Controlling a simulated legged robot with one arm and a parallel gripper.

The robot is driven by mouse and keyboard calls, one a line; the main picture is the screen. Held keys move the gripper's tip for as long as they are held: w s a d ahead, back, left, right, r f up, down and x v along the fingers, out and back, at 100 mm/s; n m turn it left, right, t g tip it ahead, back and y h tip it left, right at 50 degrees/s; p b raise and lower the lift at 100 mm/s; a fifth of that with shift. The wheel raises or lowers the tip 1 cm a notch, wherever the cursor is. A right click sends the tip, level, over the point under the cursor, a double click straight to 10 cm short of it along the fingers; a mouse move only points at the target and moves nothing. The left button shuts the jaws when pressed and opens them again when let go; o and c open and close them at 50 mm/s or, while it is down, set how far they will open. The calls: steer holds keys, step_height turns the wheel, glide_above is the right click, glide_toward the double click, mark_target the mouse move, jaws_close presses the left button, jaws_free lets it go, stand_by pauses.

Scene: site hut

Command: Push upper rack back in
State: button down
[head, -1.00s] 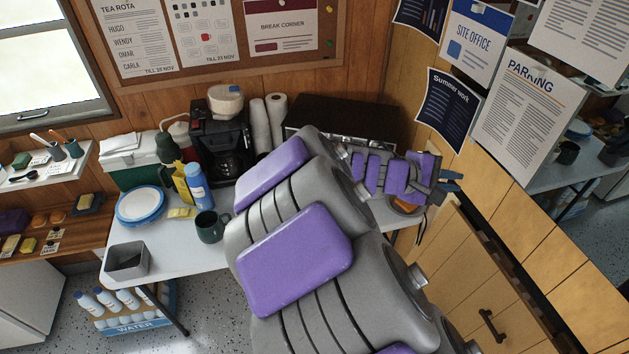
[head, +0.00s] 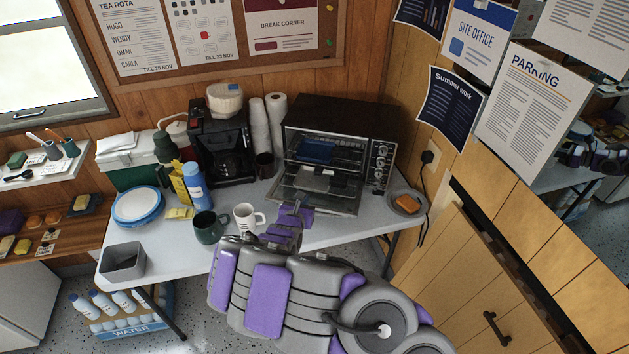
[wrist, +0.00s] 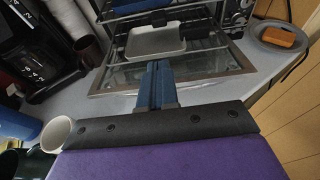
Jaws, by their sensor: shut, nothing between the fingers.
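The toaster oven (head: 345,115) stands at the back right of the table with its glass door (head: 330,200) folded down. Inside, a blue tray (head: 316,150) sits at the upper level. A pale tray (head: 314,180) sits lower on wire rack bars and reaches forward over the door; it also shows in the wrist view (wrist: 155,43). How far the upper rack sticks out is hard to tell. My gripper (wrist: 157,68) is shut and empty, in front of the pale tray and over the door's front edge. In the head view its fingertips are hard to make out.
A white mug (head: 245,216) and a dark green mug (head: 208,228) stand left of my gripper. The wooden cabinet (head: 470,270) is close on the right.

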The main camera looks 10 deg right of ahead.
steer(key=b+x, duration=0.3)
steer(key=x, duration=0.7)
steer(key=shift+s+d, duration=0.1)
steer(key=shift+d, duration=0.05)
steer(key=w, duration=0.1)
steer(key=w+d, duration=0.1)
steer(key=shift+w+r+b, duration=0.1)
steer(key=shift+w+b, duration=0.2)
steer(key=shift+b, duration=0.05)
steer(key=shift+w+d, duration=0.3)
steer(key=shift+w, duration=0.25)
